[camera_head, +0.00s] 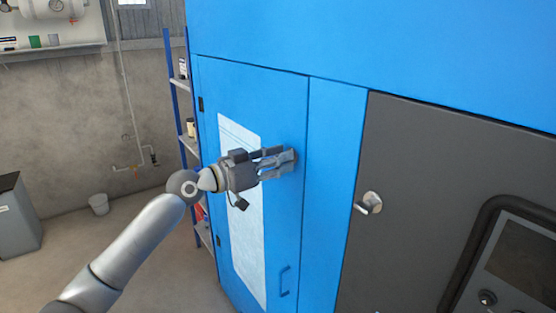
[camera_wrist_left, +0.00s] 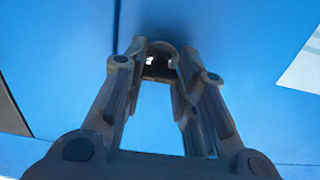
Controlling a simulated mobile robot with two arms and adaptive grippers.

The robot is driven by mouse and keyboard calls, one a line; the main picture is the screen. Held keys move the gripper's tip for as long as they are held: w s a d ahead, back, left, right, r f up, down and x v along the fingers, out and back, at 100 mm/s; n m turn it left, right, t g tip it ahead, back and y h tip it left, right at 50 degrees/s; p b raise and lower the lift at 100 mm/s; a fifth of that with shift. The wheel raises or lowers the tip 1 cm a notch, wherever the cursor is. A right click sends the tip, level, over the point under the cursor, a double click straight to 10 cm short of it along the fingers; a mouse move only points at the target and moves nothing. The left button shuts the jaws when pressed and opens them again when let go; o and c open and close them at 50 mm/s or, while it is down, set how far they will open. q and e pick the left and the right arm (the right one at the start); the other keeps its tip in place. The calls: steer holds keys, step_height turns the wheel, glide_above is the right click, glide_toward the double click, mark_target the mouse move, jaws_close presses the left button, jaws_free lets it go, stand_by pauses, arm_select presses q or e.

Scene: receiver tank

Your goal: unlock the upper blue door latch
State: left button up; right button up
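The blue door (camera_head: 285,115) carries a large white sheet and a small blue handle low down. My left gripper (camera_head: 290,158) is at the door's right edge, at mid-height. The upper latch (camera_wrist_left: 160,68) is a small dark and silver piece beside the door seam. In the left wrist view its fingers (camera_wrist_left: 162,62) are drawn in on both sides of the latch, and they appear shut on it. In the head view the fingers mostly hide the latch. My right gripper is not in view.
A grey panel with a silver latch (camera_head: 368,203) stands right of the blue door. A control screen (camera_head: 520,262) is at the lower right. Blue shelving (camera_head: 183,100) stands left of the cabinet.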

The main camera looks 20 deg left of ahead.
arm_select(q)
jaws_close()
steer(key=shift+n, duration=0.3)
steer(key=n+p, duration=1)
steer(key=n, duration=0.7)
steer(key=shift+n, duration=0.3)
stand_by(0.4)
steer(key=o, duration=0.7)
jaws_free()
